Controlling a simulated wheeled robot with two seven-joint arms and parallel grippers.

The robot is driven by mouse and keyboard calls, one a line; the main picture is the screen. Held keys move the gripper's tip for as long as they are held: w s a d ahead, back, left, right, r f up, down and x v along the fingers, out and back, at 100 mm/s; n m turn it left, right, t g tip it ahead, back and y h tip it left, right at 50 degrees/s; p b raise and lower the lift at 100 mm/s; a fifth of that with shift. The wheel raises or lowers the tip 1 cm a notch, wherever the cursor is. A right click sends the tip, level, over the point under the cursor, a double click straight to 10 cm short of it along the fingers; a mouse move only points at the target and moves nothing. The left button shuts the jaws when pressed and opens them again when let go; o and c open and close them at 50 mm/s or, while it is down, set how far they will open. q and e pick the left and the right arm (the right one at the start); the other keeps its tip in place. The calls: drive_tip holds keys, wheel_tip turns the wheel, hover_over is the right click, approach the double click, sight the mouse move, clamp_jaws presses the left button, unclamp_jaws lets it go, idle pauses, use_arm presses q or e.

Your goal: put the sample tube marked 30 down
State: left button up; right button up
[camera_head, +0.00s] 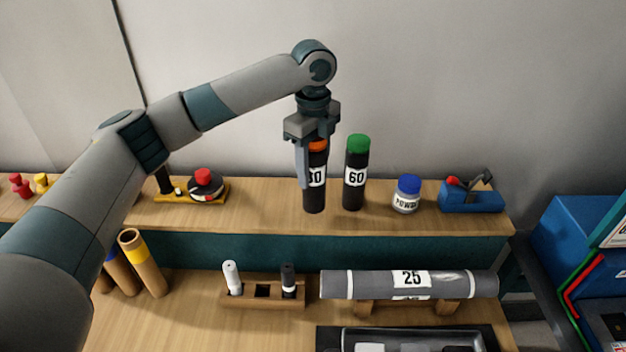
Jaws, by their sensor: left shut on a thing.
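The sample tube marked 30 (315,196) is black with an orange cap and a white label, partly covered by a gripper finger. It is upright at the raised wooden shelf (260,217); I cannot tell whether its base touches the shelf. My left gripper (313,160) points down from above and is shut on the tube's upper part. A similar black tube marked 60 (354,185), with a green cap, stands upright just to the right, apart from it. My right gripper is not in view.
On the shelf, a powder jar (407,196) and a blue tool (471,197) stand to the right, and a yellow-based device (203,187) to the left. Below are a grey roll marked 25 (450,284), a small wooden rack (262,301) and cardboard tubes (146,265).

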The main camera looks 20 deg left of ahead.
sight(313, 182)
use_arm(q)
drive_tip(key=shift+f, duration=0.15)
wheel_tip(313, 182, down, 3)
drive_tip(key=shift+r+p, duration=0.15)
drive_tip(key=shift+p, duration=0.95)
drive_tip(key=shift+f, duration=0.6)
drive_tip(key=o, duration=1.1)
